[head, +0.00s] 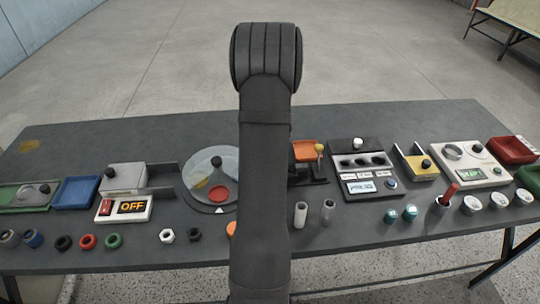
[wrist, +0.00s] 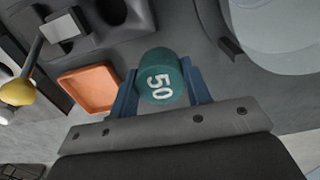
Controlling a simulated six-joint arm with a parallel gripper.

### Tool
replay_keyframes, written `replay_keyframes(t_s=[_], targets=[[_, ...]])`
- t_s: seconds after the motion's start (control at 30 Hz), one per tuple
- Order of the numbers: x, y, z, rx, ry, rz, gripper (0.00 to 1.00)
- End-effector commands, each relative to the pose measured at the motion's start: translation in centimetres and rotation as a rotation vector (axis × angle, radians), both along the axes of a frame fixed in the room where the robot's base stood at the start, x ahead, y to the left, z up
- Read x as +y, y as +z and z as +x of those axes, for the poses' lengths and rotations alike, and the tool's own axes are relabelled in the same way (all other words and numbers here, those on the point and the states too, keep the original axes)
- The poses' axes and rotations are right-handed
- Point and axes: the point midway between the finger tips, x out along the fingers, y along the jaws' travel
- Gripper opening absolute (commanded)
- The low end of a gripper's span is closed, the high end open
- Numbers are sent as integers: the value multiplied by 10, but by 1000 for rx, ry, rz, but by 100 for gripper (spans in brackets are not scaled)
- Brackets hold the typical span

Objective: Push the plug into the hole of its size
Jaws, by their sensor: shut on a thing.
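A teal cylinder marked 50, the plug (wrist: 158,78), sits between the two blue fingers of my gripper (wrist: 162,82) in the wrist view. The fingers are shut on its sides, and its numbered end faces the camera. In the head view my arm hides the gripper and the held plug. Two teal pieces (head: 400,214) stand at the front of the table. A black unit (head: 371,187) right of my arm has a pale strip with dark round spots above small labels; I cannot tell whether these are holes. No hole is clearly visible near the plug.
An orange tray (wrist: 88,92) lies left of the plug, with a yellow-knobbed lever (wrist: 18,90) beyond it. A round clear-covered dial (head: 212,172) stands left of my arm. Two grey cylinders (head: 314,213) stand at the front. The table's back strip (head: 365,117) is bare.

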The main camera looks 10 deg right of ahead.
Motion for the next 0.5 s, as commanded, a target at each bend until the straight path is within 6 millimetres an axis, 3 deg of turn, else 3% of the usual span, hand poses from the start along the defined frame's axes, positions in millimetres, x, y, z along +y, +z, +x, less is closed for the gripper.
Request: replay_keyframes(t_s=[0.27,0.5], targets=[[12,-16,9,0,-1,0,20],[11,-48,9,0,-1,0,20]])
